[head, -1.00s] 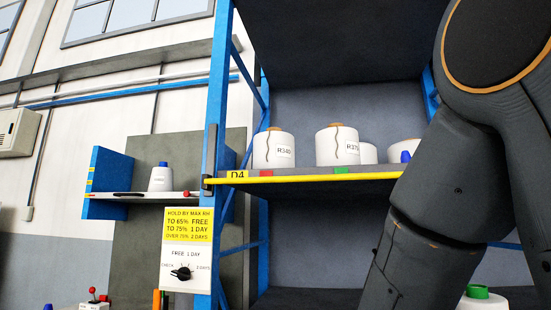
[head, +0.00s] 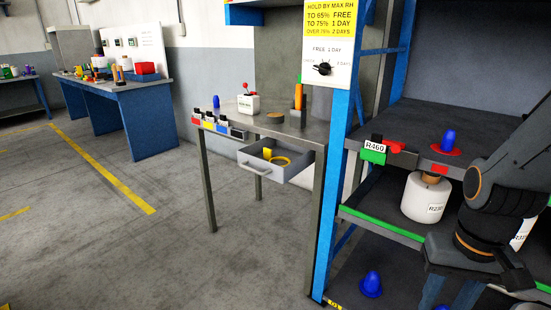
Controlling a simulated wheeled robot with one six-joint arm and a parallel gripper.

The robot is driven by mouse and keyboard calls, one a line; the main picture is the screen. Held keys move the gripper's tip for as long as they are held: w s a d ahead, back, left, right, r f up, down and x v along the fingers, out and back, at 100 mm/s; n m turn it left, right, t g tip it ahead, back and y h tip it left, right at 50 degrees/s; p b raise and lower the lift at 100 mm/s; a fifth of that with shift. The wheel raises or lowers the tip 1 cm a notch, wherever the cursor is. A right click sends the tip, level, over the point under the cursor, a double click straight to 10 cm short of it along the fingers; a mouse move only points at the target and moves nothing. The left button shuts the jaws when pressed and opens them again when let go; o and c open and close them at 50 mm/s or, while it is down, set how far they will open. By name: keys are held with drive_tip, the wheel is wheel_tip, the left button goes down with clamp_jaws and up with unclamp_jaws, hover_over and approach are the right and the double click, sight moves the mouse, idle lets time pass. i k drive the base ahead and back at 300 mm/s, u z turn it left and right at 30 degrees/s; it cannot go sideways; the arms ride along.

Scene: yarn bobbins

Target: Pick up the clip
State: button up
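Several small clips sit along the front edge of the grey side table; a dark one (head: 238,133) is at the right end of that row. On the shelf edge, a green clip (head: 373,154) carries a white R460 label, and a red clip (head: 395,147) is beside it. I cannot tell which clip the task means. My gripper (head: 452,290) is at the lower right, in front of the lower shelves and below the R460 label. Its fingertips are partly cut off by the bottom edge, and their opening is unclear. No clip is visible in it.
A white bobbin (head: 426,197) stands on the shelf near my arm. Blue cones (head: 370,284) stand on the shelves. The side table (head: 300,130) has an open drawer (head: 275,165). A blue rack post (head: 334,190) separates table and shelves. Floor at left is clear.

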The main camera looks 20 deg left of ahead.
sight(267, 153)
drive_tip(key=u, duration=1.2)
drive_tip(key=i, duration=1.15)
drive_tip(key=z, duration=1.25)
drive_tip(key=i, duration=0.5)
drive_tip(key=u, duration=0.05)
